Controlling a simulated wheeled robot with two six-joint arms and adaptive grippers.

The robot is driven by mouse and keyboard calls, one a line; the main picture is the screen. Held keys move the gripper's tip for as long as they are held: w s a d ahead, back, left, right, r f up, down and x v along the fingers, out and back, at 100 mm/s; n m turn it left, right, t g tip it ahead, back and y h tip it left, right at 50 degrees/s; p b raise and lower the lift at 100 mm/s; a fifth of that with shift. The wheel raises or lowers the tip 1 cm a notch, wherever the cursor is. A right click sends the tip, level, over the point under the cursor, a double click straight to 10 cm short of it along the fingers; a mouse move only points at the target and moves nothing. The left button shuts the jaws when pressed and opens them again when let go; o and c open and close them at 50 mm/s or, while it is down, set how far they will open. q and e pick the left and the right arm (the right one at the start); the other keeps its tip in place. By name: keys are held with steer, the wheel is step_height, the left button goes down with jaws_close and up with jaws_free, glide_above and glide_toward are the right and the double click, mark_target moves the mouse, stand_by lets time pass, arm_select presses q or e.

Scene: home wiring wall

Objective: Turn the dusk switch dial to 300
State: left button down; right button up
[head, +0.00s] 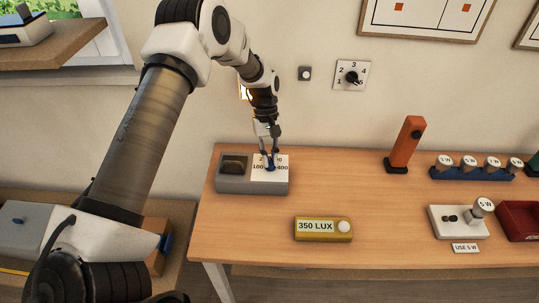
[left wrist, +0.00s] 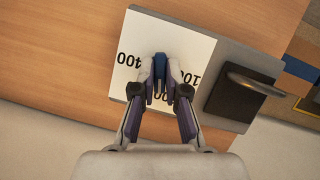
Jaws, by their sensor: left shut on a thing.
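The dusk switch is a grey box (head: 232,186) at the left end of the wooden table. Its white dial plate (head: 258,160) shows 100 and 400, with other numbers partly covered. A blue dial knob (head: 270,166) stands on the plate. My left gripper (head: 270,157) comes down from above and is shut on the knob. In the left wrist view my left gripper (left wrist: 160,88) has its fingertips on both sides of the blue knob (left wrist: 160,70). The knob's pointing direction is hidden by the fingers. My right gripper is not in view.
A yellow meter (head: 323,229) reading 350 LUX lies in front of the box. An orange upright device (head: 405,145), a blue rack of bulbs (head: 470,173) and a white lamp base (head: 457,221) stand to the right. A numbered wall dial (head: 351,77) hangs above. The table's middle is clear.

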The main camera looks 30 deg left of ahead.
arm_select(q)
steer(key=m, duration=0.2)
steer(key=m+g+y, duration=0.1)
steer(key=m, duration=0.1)
steer(key=shift+s+d+f+m+y+p, duration=0.1)
steer(key=shift+d+m+y+p, duration=0.05)
steer(key=shift+m+y+p, duration=0.15)
steer(key=m+y, duration=0.1)
steer(key=m, duration=0.3)
steer(key=shift+y, duration=0.3)
steer(key=shift+m, duration=0.3)
steer(key=c, duration=1.2)
jaws_free()
steer(key=shift+p, duration=0.3)
steer(key=v, duration=0.7)
steer(key=shift+w, duration=0.35)
